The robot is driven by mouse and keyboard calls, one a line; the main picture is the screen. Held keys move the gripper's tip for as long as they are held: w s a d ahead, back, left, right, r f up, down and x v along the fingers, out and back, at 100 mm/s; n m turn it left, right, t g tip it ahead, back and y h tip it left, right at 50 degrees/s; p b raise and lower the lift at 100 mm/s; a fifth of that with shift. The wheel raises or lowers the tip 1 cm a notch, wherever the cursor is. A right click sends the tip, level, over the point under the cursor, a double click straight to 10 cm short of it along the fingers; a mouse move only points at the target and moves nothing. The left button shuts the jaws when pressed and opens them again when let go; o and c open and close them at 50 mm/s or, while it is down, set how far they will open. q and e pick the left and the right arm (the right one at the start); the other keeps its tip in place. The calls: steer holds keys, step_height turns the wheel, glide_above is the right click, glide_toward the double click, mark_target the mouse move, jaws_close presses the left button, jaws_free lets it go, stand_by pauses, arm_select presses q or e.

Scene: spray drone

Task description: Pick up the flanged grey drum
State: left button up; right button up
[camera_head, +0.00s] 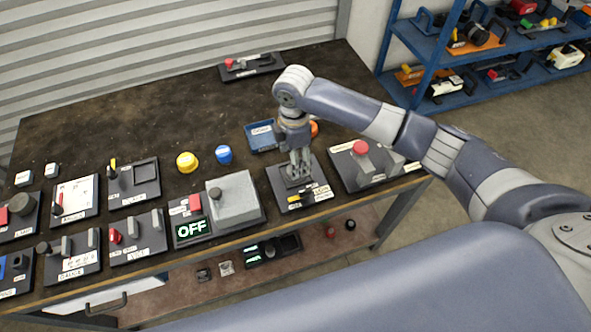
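My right gripper (298,180) points down over a dark square plate (315,200) near the front edge of the bench. Its fingertips are close to the plate's surface. A small dark grey shape shows at the fingertips, but I cannot tell whether it is the flanged grey drum or part of the fingers or plate. I cannot tell whether the fingers are open or shut. No flanged grey drum stands out clearly elsewhere on the bench. My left gripper is not in view.
A grey block with a knob (235,204) and OFF display (191,231) stands left of the gripper. A red-button panel (361,148) is right. A blue tray (262,138), blue knob (223,154) and yellow knob (187,162) lie behind. The bench's back middle (160,110) is clear.

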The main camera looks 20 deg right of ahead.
steer(key=shift+s+d+f+p, duration=0.15)
steer(key=shift+f+p, duration=0.3)
steer(key=shift+f, duration=1.7)
steer(key=shift+c, duration=0.6)
steer(key=c, duration=1)
